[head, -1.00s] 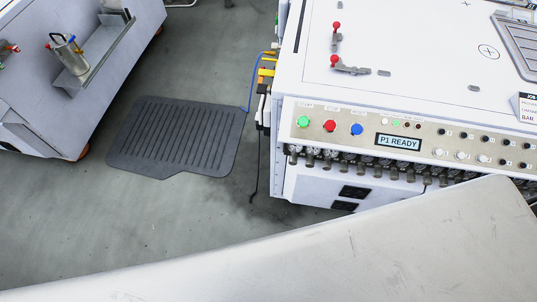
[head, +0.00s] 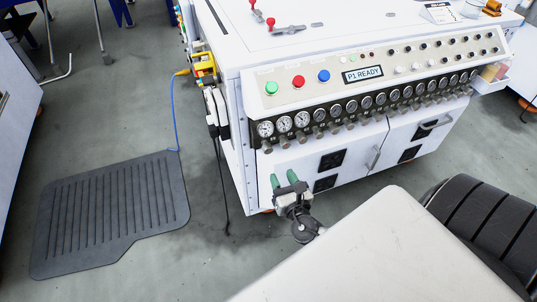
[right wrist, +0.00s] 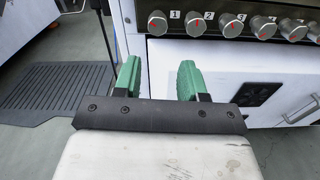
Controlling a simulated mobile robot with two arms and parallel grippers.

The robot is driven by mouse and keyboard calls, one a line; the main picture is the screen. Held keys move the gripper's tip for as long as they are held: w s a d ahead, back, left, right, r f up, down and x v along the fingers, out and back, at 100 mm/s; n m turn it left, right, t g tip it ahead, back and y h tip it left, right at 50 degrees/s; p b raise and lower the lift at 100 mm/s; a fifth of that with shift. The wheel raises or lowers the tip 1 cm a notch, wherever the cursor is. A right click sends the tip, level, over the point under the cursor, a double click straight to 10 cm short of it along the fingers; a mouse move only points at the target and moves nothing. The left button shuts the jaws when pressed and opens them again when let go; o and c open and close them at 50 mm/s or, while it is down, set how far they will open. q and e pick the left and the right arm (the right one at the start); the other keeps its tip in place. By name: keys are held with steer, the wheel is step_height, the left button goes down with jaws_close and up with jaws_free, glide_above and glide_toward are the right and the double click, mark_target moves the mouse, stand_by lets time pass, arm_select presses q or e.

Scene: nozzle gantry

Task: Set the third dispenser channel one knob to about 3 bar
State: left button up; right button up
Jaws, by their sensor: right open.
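The machine's front carries a row of round pressure gauges (head: 285,124) with grey knobs (head: 301,136) below them. In the right wrist view, the knobs have red pointer marks and number labels: knob 1 (right wrist: 157,24), knob 2 (right wrist: 195,26) and knob 3 (right wrist: 230,26) are at the top. I cannot tell which knob belongs to the third dispenser. The gauge readings are too small to read. My right gripper (head: 284,180), with green fingers, is open and empty, below and apart from the left end of the knob row. It also shows in the right wrist view (right wrist: 159,76). My left gripper is not in view.
The sloped panel has green, red and blue buttons and a display (head: 362,74) reading P1 READY. Cabinet doors with a handle (head: 375,157) and black vents lie below the knobs. A dark ribbed mat (head: 112,214) lies on open floor at left.

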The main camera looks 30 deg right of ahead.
mark_target(269, 152)
steer(key=x, duration=0.9)
steer(key=shift+w+a+r, duration=0.1)
steer(key=shift+w+r, duration=0.3)
steer(key=shift+w, duration=0.05)
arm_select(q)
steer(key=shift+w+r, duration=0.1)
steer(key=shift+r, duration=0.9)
arm_select(e)
steer(key=shift+w, duration=0.5)
steer(key=c, duration=0.6)
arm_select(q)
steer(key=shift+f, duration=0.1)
arm_select(e)
steer(key=shift+c, duration=0.2)
arm_select(q)
steer(key=shift+b, duration=0.35)
